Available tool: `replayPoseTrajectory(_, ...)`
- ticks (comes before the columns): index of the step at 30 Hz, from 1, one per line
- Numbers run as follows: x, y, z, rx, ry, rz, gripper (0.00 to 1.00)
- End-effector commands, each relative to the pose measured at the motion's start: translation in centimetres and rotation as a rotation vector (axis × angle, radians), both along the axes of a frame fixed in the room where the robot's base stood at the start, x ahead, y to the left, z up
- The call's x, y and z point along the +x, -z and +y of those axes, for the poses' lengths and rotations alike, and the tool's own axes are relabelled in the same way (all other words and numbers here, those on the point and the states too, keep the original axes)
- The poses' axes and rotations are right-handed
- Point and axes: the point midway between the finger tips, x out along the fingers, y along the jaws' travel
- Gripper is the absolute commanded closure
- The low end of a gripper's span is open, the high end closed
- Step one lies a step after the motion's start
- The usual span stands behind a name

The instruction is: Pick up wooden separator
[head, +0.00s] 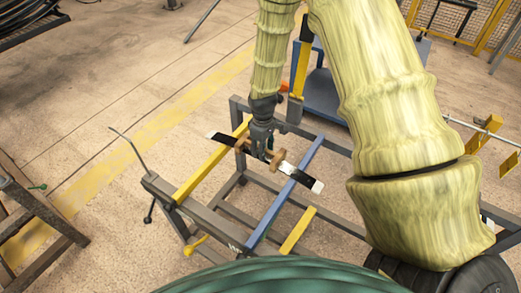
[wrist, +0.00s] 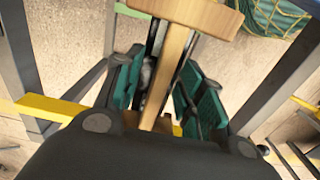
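The wooden separator (wrist: 173,62) is a light wooden bar with a wider crosspiece at the top of the wrist view. In the head view its wooden ends (head: 275,160) show at the foot of my gripper (head: 258,147), over the rack. In the wrist view my gripper (wrist: 165,95) has its teal-padded fingers on either side of the bar. Gaps show between the pads and the wood, so it looks open around the separator. The separator's far lower end is partly hidden by the gripper body.
A black strip with white ends (head: 301,178) lies across the rack's yellow rail (head: 205,170) and blue rail (head: 285,195). The grey rack frame (head: 166,190) surrounds the gripper. A dark stand (head: 35,215) is at left. Open floor (head: 95,75) lies behind it.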

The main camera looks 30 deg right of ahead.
Motion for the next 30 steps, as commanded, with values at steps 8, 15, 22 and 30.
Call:
replayPoseTrajectory(8, 0.0, 0.0, 0.0, 0.0, 0.0, 0.0, 0.95)
replayPoseTrajectory(15, 0.0, -0.1, 0.0, 0.0, 0.0, 0.0, 1.0)
replayPoseTrajectory(22, 0.0, -0.3, 0.0, 0.0, 0.0, -0.001, 1.0)
replayPoseTrajectory(30, 0.1, -2.1, 0.0, 0.0, 0.001, -0.002, 1.0)
